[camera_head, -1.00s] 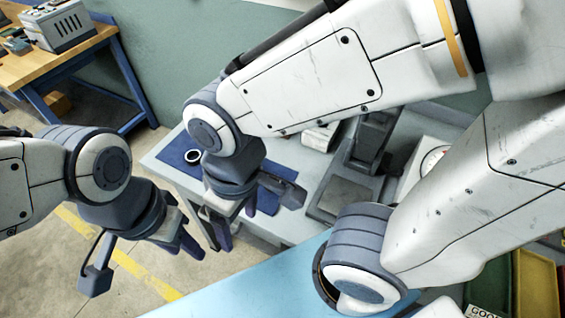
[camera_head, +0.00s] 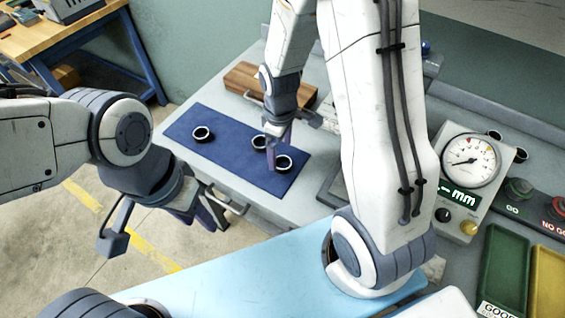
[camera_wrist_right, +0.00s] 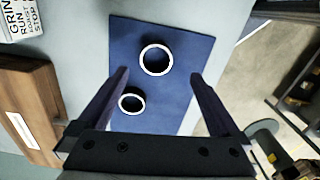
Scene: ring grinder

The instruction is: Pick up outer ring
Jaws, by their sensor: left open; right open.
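Several dark rings with pale rims lie on a blue mat (camera_head: 235,160): a left ring (camera_head: 202,139), a middle ring (camera_head: 259,149) and a right ring (camera_head: 285,170). I cannot tell which one is meant by the outer ring. My right gripper (camera_head: 272,163) points down over the mat, between the middle and right rings, and partly covers them. In the right wrist view its jaws (camera_wrist_right: 160,73) are open and empty, with a larger-looking ring (camera_wrist_right: 157,74) ahead and a smaller-looking one (camera_wrist_right: 131,113) near the left finger. My left gripper (camera_head: 205,215) is open and empty, off the table's left edge.
A brown wooden block (camera_head: 243,78) stands behind the mat. A dial gauge (camera_head: 470,160), a green tray (camera_head: 503,265) and a yellow tray (camera_head: 548,285) are at the right.

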